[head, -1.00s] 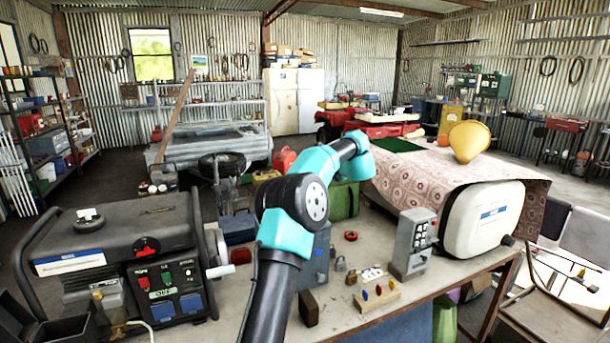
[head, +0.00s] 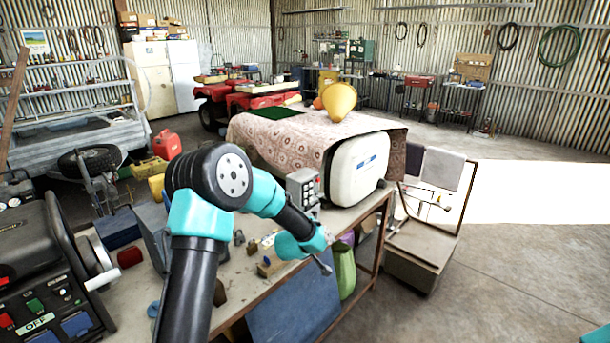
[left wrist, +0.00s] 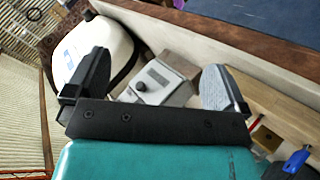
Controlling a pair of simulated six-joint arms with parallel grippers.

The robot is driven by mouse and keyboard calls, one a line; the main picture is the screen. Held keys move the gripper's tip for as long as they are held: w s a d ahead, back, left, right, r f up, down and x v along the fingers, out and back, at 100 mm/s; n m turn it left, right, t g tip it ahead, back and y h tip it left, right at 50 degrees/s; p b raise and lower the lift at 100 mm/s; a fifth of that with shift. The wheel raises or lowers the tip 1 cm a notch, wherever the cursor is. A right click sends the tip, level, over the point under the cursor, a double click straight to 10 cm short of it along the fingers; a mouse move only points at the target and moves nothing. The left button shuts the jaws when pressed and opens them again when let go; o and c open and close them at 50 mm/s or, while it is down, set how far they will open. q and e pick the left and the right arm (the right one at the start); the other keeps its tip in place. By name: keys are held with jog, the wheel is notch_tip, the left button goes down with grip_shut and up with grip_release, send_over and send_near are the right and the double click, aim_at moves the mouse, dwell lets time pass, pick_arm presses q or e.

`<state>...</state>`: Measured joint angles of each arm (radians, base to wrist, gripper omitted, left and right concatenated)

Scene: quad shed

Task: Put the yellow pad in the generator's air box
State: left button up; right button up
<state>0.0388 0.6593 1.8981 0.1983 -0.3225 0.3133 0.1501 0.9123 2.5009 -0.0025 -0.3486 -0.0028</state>
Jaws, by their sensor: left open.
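The generator (head: 22,250) stands at the left end of the bench, cut off by the frame's left edge; its red and green switches and an OFF label show. Its air box is not in sight, and I cannot make out the yellow pad in either view. My right gripper is out of view.
A white rounded case (head: 358,168) stands behind at right. Open floor (head: 500,290) lies farther right.

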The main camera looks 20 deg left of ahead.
pick_arm(q)
jog(key=s+d+f+m+g+h, duration=0.1)
jog(key=s+d+f+m+g, duration=0.15)
jog(key=s+f, duration=0.65)
jog(key=s+d+f+m+g, duration=0.1)
jog(key=s+f+g, duration=0.2)
jog(key=s+f, duration=0.6)
jog(key=s+d+f+m+g, duration=0.1)
jog(key=s+f+g, duration=0.1)
jog(key=s, duration=0.6)
jog(key=s+d+f+m+g+h, duration=0.1)
jog(key=s+f+m+g, duration=0.1)
jog(key=s, duration=0.7)
jog(key=shift+d, duration=0.25)
jog(key=shift+f, duration=0.1)
